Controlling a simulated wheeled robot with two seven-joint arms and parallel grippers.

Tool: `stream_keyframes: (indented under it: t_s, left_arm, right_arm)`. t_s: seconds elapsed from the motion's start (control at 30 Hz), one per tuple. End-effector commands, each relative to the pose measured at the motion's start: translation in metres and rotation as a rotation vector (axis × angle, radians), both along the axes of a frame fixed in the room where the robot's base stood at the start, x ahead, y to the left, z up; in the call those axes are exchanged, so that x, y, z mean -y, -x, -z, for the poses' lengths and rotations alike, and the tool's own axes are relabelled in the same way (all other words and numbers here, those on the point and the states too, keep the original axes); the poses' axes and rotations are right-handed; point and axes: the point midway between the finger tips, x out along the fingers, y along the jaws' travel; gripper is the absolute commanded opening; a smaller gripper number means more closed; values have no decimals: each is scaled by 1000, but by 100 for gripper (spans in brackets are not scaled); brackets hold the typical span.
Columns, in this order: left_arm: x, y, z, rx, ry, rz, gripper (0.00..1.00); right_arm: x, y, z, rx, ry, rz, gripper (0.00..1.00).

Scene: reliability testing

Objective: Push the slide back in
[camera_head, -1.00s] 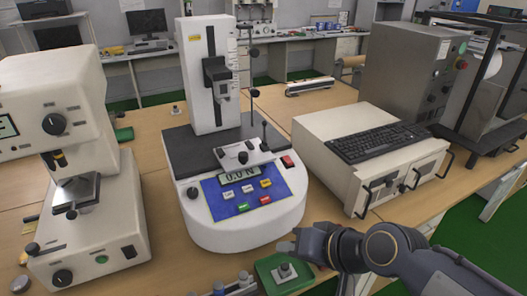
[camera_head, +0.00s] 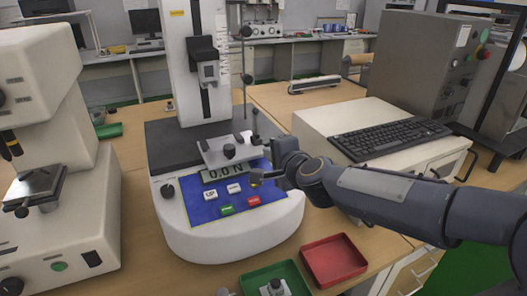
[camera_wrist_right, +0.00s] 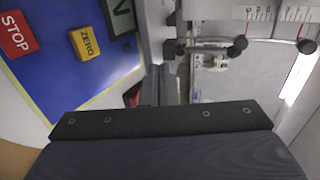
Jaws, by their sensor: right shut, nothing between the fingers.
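The tester (camera_head: 215,235) is a white machine with a tall column, a dark deck and a blue button panel (camera_head: 205,212). Its grey metal slide (camera_head: 212,153), with dark knobs, sits on the deck just behind the display (camera_head: 222,172). My right gripper (camera_head: 258,179) is shut and empty. It is over the right part of the blue panel, in front of the slide's right end, and I cannot tell whether it touches anything. The right wrist view shows the dark gripper body (camera_wrist_right: 160,125), the yellow ZERO button (camera_wrist_right: 85,43) and the red STOP button (camera_wrist_right: 17,33). My left gripper is out of view.
A white instrument (camera_head: 60,235) stands at left. A beige box (camera_head: 345,118) with a black keyboard (camera_head: 390,140) stands at right. A green tray (camera_head: 252,277) and a red tray (camera_head: 333,262) lie on the bench in front. A thin upright post (camera_head: 247,70) rises behind the slide.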

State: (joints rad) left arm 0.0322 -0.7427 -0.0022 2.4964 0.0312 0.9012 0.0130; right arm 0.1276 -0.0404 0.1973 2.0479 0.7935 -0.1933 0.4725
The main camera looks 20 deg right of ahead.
Motion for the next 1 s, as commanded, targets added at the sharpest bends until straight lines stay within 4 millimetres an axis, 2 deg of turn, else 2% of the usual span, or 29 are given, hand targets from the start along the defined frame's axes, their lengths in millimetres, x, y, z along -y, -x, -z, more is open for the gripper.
stream_keyframes:
  t_s: [0.1, 0.3, 0.77, 0.87, 1.0]
  left_arm:
    - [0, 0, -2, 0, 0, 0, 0]
    - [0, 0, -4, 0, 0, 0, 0]
    - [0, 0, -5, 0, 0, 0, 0]
    - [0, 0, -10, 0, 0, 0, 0]
    - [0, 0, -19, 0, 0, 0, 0]
  right_arm:
    - [-1, -21, 1, -2, 1, -1, 0]
    - [-2, -39, 0, 0, 1, -1, 0]
    - [-2, -45, 0, 0, 1, -1, 0]
    - [-2, -60, -2, -2, 0, -2, 0]
    - [-4, -95, -2, -2, -1, -3, 0]
